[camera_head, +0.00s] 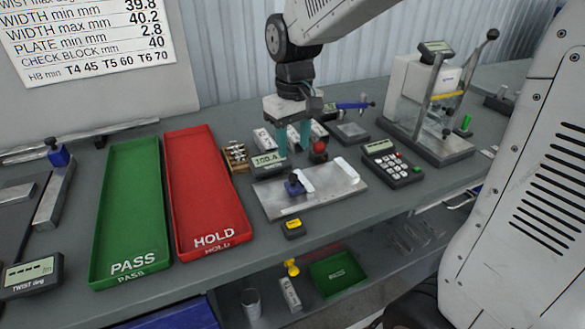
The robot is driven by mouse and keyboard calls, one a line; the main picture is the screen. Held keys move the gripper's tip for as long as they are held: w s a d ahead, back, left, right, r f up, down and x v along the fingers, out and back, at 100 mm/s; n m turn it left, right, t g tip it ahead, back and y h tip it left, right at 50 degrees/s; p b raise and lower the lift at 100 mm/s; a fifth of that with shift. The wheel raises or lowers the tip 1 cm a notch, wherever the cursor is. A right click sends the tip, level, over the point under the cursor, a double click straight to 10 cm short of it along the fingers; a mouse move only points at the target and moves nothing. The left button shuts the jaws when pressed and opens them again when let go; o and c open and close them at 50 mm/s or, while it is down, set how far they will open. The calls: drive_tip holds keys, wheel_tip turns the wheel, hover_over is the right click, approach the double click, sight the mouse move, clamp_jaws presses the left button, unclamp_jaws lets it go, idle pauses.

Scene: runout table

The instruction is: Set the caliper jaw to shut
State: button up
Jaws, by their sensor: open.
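A grey metal plate (330,193) that looks like the caliper lies in the middle of the table. A small jaw block with a blue knob (293,184) stands on its left part, and a pale bar (345,168) lies at its right. A gap shows between them; I cannot tell exactly which faces are the jaws. A display reading about 100.4 (268,162) stands at the plate's back left edge. My gripper (294,142) points down behind the plate, its two teal fingers apart, above and behind the blue knob. It appears empty. Its fingers partly cover pale blocks behind.
A red-topped knob (319,147) stands close right of my fingers. A red HOLD tray (205,190) and green PASS tray (130,210) lie left. A keypad (391,164) and a lever gauge (425,125) stand right. A yellow-topped device (293,227) sits at the front.

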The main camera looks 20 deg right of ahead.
sight(293, 175)
drive_tip(key=shift+w+f, duration=0.2)
drive_tip(key=shift+f, duration=0.2)
wheel_tip(293, 175, down, 7)
drive_tip(key=shift+f, duration=0.1)
clamp_jaws()
